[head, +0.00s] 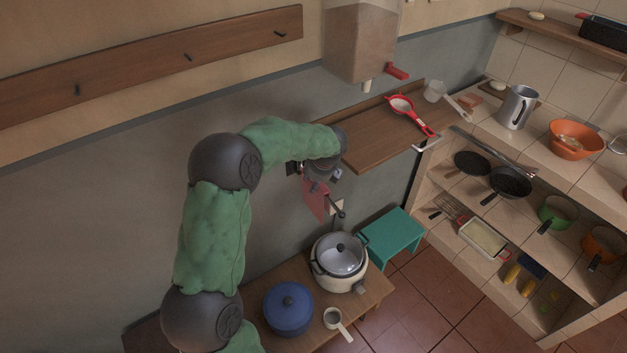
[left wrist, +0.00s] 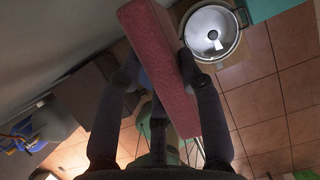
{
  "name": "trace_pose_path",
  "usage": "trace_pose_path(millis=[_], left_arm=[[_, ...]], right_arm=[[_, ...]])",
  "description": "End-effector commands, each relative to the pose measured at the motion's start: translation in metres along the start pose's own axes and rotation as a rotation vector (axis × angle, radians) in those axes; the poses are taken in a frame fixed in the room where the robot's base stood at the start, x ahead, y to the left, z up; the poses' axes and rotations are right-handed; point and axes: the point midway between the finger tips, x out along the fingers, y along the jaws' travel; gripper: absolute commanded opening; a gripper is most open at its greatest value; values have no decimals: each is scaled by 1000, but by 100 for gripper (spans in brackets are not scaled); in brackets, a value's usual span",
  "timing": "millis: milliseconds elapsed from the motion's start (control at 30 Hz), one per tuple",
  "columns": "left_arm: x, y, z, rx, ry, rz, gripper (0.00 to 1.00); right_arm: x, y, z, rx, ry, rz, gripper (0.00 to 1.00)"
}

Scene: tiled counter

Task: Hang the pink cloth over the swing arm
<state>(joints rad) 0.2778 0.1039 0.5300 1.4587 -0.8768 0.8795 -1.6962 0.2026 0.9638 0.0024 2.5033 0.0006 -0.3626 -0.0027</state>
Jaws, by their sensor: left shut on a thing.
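The pink cloth (head: 316,201) hangs from my left gripper (head: 323,187), in front of the grey wall and above the rice cooker. I cannot clearly make out the swing arm. My right gripper is not in view.
A wooden shelf (head: 375,152) with a red strainer (head: 402,106) is to the right of my gripper. Below, a low table holds a rice cooker (head: 339,262) and a blue pot (head: 288,308). A teal stool (head: 391,236) stands beside it. A pegged board (head: 140,65) is upper left.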

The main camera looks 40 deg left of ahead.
Motion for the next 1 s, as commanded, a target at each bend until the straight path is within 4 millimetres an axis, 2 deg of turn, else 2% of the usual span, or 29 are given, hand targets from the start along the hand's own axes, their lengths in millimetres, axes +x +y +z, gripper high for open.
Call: trace_pose_path(millis=[33,100,133,433,567,667,1000], left_arm=[[0,0,0,0,0,0,43],[0,0,0,0,0,0,63],[0,0,0,0,0,0,65],[0,0,0,0,0,0,65],[-7,0,0,0,-1,-1,65],[-20,-1,1,-1,-2,-3,65],[-86,-1,1,0,-2,-4,65]], right_arm=[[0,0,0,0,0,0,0],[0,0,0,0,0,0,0],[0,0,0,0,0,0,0],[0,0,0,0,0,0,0],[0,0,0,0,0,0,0],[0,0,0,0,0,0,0],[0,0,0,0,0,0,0]])
